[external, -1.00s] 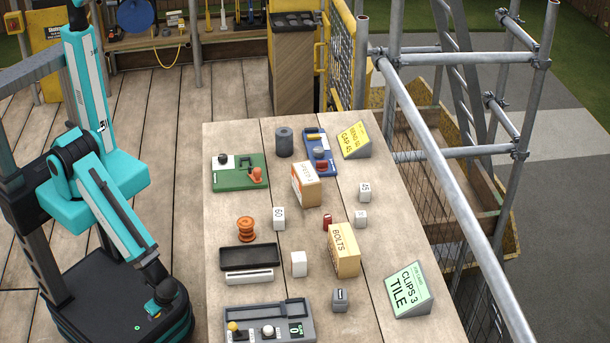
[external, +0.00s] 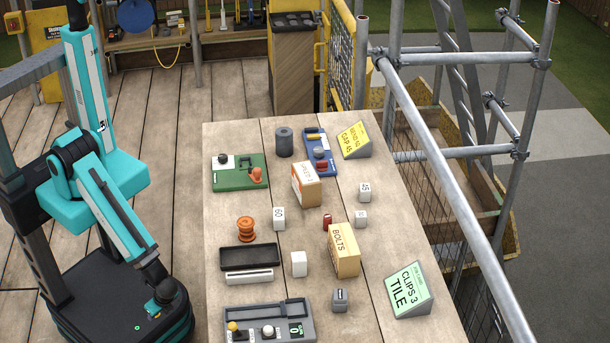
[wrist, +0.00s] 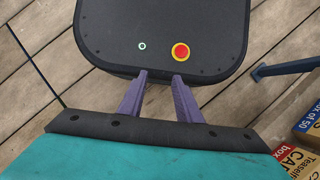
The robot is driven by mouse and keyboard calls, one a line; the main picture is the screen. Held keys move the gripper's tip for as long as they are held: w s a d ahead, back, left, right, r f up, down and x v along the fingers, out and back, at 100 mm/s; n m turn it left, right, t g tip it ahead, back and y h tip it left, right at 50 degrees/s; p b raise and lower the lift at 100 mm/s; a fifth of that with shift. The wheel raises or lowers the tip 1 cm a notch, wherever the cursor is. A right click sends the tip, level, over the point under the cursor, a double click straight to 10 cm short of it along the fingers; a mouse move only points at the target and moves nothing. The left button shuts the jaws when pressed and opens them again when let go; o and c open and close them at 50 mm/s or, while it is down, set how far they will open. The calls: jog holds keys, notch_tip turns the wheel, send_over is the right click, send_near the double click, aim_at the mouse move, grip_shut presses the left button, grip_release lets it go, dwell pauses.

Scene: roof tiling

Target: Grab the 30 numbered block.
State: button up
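Several small white blocks stand on the wooden table in the external view. One reads 60 (external: 279,218) and one reads 45 (external: 365,192). A small white block (external: 361,219) at the right has a mark too small to read surely; I cannot tell if it is the 30. Another white block (external: 299,264) shows no readable number. My gripper (wrist: 159,77) has two purple fingers apart with nothing between them, above my own base in the wrist view. In the external view my arm hangs left of the table, away from the blocks.
The table (external: 225,140) also bears a bolts box (external: 343,250), an upper box (external: 306,185), a dark tray (external: 250,257), a grey control panel (external: 268,322), a green clips sign (external: 408,290) and a yellow sign (external: 354,141). Scaffold rails (external: 450,190) run along its right.

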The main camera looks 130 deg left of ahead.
jog(key=o, duration=0.4)
jog(key=shift+c, duration=0.2)
